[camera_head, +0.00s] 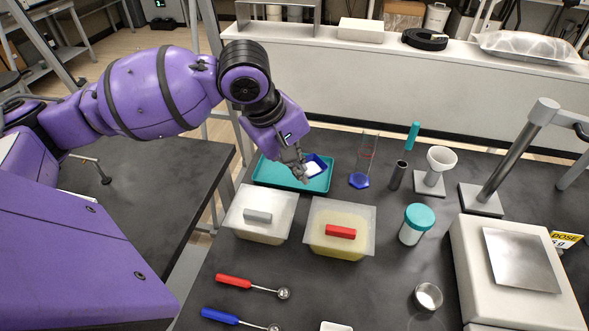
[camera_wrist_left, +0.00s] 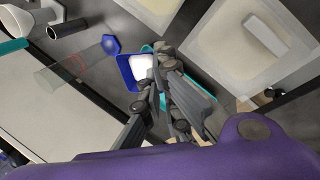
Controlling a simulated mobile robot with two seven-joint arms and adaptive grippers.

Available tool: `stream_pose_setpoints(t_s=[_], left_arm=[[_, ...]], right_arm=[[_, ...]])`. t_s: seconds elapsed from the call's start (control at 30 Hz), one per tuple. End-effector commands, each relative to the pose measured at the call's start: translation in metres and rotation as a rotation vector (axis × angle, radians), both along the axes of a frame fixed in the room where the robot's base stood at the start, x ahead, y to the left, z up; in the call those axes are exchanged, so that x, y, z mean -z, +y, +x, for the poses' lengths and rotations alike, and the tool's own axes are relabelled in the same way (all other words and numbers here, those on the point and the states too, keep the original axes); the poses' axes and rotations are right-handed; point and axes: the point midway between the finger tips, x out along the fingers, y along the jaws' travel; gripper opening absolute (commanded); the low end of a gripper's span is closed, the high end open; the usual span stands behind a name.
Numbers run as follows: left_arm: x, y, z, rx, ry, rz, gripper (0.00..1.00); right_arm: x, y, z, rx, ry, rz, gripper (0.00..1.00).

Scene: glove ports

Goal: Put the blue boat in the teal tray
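The blue boat (camera_head: 318,163) is a small open blue dish with white contents. It shows at the right end of the teal tray (camera_head: 262,178), overlapping the tray's back right rim in the head view. My left gripper (camera_head: 302,171) points down at the boat's left side. In the left wrist view its fingers (camera_wrist_left: 160,78) close together at the edge of the boat (camera_wrist_left: 125,72), apparently pinching its rim. Slivers of the teal tray (camera_wrist_left: 205,98) show behind the fingers. The boat's height above the tray floor is unclear. My right gripper is out of view.
Two tubs, one with a grey block (camera_head: 257,216) and one with a red block (camera_head: 340,232), stand just in front of the tray. A clear cylinder with a blue base (camera_head: 359,181) stands close right. A teal-lidded jar (camera_head: 418,220) and scale (camera_head: 520,265) are farther right.

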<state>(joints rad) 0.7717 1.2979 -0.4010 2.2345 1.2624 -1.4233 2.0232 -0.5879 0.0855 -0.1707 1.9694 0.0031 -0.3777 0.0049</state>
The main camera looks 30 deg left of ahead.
Motion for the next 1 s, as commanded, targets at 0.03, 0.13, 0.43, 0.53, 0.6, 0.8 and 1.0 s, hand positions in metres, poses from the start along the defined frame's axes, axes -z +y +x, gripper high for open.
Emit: stream_pose_setpoints(t_s=[0.03, 0.13, 0.43, 0.53, 0.6, 0.8, 1.0], left_arm=[[0.009, 0.007, 0.011, -0.005, 0.007, 0.000, 0.00], [0.020, 0.020, 0.033, -0.004, 0.005, 0.000, 0.00], [0.066, 0.043, 0.070, 0.001, 0.004, -0.001, 0.00], [0.071, 0.046, 0.075, 0.002, 0.002, 0.000, 0.00], [0.073, 0.047, 0.077, 0.003, 0.002, 0.000, 0.00], [0.096, 0.050, 0.082, 0.002, 0.005, -0.001, 0.00], [0.112, 0.051, 0.083, 0.003, -0.001, 0.001, 0.00]], right_arm=[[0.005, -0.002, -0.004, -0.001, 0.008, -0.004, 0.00], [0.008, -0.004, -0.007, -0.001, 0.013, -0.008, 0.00], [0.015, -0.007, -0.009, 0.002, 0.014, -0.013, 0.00], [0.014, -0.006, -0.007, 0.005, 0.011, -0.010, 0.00], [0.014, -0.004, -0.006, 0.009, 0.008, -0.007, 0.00], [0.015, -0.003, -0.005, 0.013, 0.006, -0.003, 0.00], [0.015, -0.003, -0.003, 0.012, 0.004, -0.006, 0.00]])
